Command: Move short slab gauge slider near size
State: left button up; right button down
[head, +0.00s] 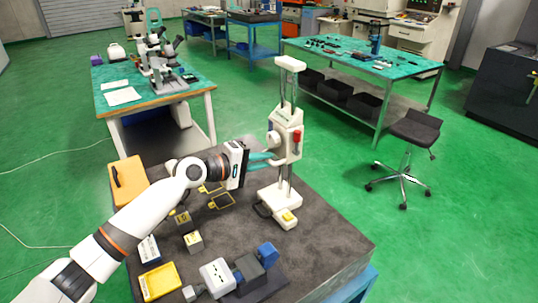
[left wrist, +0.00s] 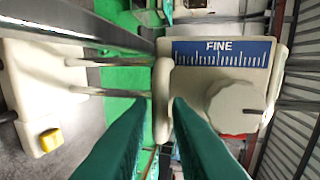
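The cream gauge (head: 285,150) stands upright on the dark worktop, with a pale base, twin metal columns and a slider (head: 287,135) partway up. In the left wrist view the slider shows a blue "FINE" scale plate (left wrist: 215,53), a round knob (left wrist: 230,104) and a cream grip bar (left wrist: 162,110). My left gripper (head: 272,160) reaches it from the left. In the wrist view its teal fingers (left wrist: 161,108) lie close on both sides of the grip bar and appear shut on it. My right gripper is out of view.
The worktop right of the gauge is clear. A stool (head: 415,128) stands beyond.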

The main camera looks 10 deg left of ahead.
pick_arm(q)
jog(key=shift+x, duration=1.15)
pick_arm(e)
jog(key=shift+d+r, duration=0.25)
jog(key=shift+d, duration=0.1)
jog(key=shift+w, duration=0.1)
pick_arm(q)
grip_shut()
jog(key=shift+f, duration=0.1)
